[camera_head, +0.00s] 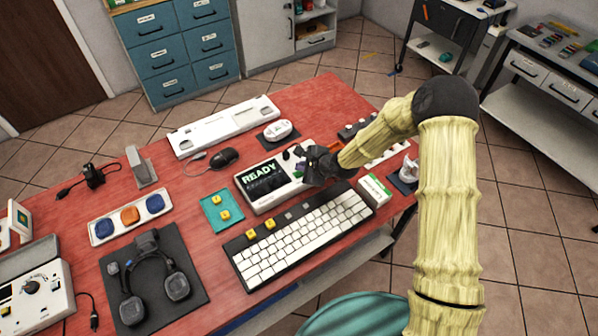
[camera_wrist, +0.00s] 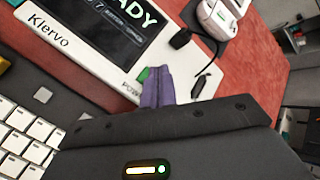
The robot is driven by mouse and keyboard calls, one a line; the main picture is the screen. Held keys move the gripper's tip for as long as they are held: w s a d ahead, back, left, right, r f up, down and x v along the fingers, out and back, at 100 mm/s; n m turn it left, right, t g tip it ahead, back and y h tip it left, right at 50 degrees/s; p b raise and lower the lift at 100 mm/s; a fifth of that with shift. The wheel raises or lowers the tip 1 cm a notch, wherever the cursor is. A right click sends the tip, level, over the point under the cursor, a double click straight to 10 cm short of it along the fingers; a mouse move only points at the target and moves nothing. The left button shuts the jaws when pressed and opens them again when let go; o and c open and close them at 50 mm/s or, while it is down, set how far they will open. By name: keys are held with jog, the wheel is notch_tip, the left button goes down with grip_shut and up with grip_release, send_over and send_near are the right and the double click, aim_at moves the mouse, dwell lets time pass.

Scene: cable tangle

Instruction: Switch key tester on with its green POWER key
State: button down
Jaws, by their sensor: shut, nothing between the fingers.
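The key tester (camera_head: 270,205) is a white box on the red table behind the keyboard. Its dark screen (camera_head: 263,178) is lit and reads READY in green letters; the end of that word also shows in the wrist view (camera_wrist: 118,22). The green POWER key (camera_wrist: 143,75) is at the tester's edge beside its printed label, partly hidden by my fingers. My gripper (camera_wrist: 156,72) is shut and empty, its purple fingertips right at the key. I cannot tell whether they press it or hover just above. In the head view my gripper (camera_head: 302,170) is over the tester's right end.
The keyboard (camera_head: 300,238) with yellow keys lies in front of the tester. A teal mat (camera_head: 222,222) with yellow keycaps is at its left. A green-and-white box (camera_head: 375,190) stands right of the keyboard. A black mouse (camera_head: 224,158) and a white device (camera_head: 278,130) lie behind.

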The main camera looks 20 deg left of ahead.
notch_tip(320, 180, up, 6)
jog(key=p, duration=0.5)
dwell(0.4)
jog(key=s+d+r+n+h, duration=0.25)
jog(key=d+r+n, duration=0.2)
jog(key=d, duration=0.55)
jog(key=s+d+r+n+h, duration=0.25)
jog(key=d+r+n, duration=0.2)
jog(key=d, duration=0.45)
jog(key=s+d+r+n+g+h, duration=0.1)
jog(key=s+d+r+n+h, duration=0.2)
jog(key=s+d, duration=1)
notch_tip(320, 180, up, 6)
jog(key=s+n, duration=0.1)
jog(key=n, duration=0.1)
jog(key=shift+s+d+f+n+g, duration=0.15)
jog(key=shift+s+d+n+g, duration=0.1)
jog(key=shift+s+n+g, duration=0.15)
